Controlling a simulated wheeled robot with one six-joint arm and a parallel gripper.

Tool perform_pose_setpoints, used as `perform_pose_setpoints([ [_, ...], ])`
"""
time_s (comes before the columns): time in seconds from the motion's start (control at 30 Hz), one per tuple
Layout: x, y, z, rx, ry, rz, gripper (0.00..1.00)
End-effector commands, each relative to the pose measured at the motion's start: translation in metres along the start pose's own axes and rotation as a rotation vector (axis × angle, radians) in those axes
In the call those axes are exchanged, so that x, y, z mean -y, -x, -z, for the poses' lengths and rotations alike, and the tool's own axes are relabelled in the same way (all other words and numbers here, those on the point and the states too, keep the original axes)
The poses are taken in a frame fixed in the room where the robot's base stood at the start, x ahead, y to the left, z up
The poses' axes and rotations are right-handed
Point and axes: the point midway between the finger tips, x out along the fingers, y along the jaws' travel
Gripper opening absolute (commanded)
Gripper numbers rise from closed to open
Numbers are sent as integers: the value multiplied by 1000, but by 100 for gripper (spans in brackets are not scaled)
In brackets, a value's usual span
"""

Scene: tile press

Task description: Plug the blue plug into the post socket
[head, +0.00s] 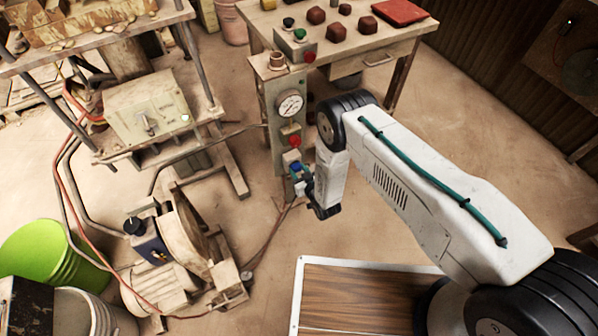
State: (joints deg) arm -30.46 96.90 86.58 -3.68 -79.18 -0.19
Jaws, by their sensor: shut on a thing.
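The post (269,125) is a beige-green column with a round gauge and a red button, standing in front of the workbench. A small pale socket (291,155) sits on its lower front, below the red button. The blue plug (296,167) is small in view, right at the socket's lower edge. My gripper (300,176) is shut on the plug, just in front of the post. Whether the plug's pins are inside the socket or only near it cannot be told at this size. My wrist hides part of the area to the right.
A workbench (340,45) with dark red blocks and a red tray stands behind the post. The press frame (160,120) and a motor with a wheel (180,235) stand at left. A cable (270,240) trails on the floor. A green bucket (45,255) is far left.

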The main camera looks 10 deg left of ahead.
Motion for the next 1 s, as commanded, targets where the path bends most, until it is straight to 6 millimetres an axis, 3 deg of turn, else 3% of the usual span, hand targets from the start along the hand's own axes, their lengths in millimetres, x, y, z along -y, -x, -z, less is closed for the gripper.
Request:
perform_pose_setpoints([
  [1.0,0,8,-2,0,0,0,9],
])
